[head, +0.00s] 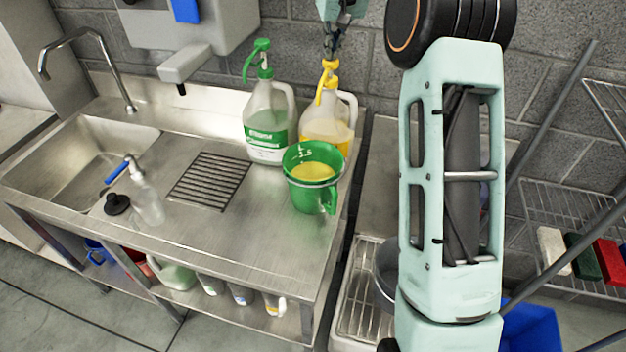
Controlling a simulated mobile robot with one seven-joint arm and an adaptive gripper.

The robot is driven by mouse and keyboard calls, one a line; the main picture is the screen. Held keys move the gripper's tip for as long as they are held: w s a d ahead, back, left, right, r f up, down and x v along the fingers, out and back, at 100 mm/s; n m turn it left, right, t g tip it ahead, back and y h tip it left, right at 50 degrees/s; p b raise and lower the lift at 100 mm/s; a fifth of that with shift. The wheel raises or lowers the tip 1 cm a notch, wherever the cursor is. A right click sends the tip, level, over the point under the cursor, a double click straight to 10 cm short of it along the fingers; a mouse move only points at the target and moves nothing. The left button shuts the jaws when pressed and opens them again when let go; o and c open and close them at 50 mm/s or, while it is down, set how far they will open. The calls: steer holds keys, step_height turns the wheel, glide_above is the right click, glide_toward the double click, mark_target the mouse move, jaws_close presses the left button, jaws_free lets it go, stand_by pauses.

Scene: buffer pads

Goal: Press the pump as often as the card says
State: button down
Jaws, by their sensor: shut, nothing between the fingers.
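A clear jug with yellow liquid (343,112) stands at the back right of the steel counter with a yellow pump (327,76) on top. My gripper (331,54) is shut and empty, pointing down right at the yellow pump head; I cannot tell whether it touches it. A second jug with a green label (265,132) and a green pump (258,58) stands just left. A green measuring jug (313,192) stands in front of both, with yellow liquid in it. I see no readable card.
A spray bottle (147,198) and a black plug (117,204) stand near the sink (75,153). A drain grate (208,180) lies left of the jugs. My arm covers much of the right side. The counter's front middle is clear.

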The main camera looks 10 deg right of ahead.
steer(key=shift+r+p, duration=2)
steer(key=shift+p, duration=0.1)
steer(key=shift+r, duration=0.1)
step_height(320, 180, up, 5)
steer(key=shift+f, duration=0.1)
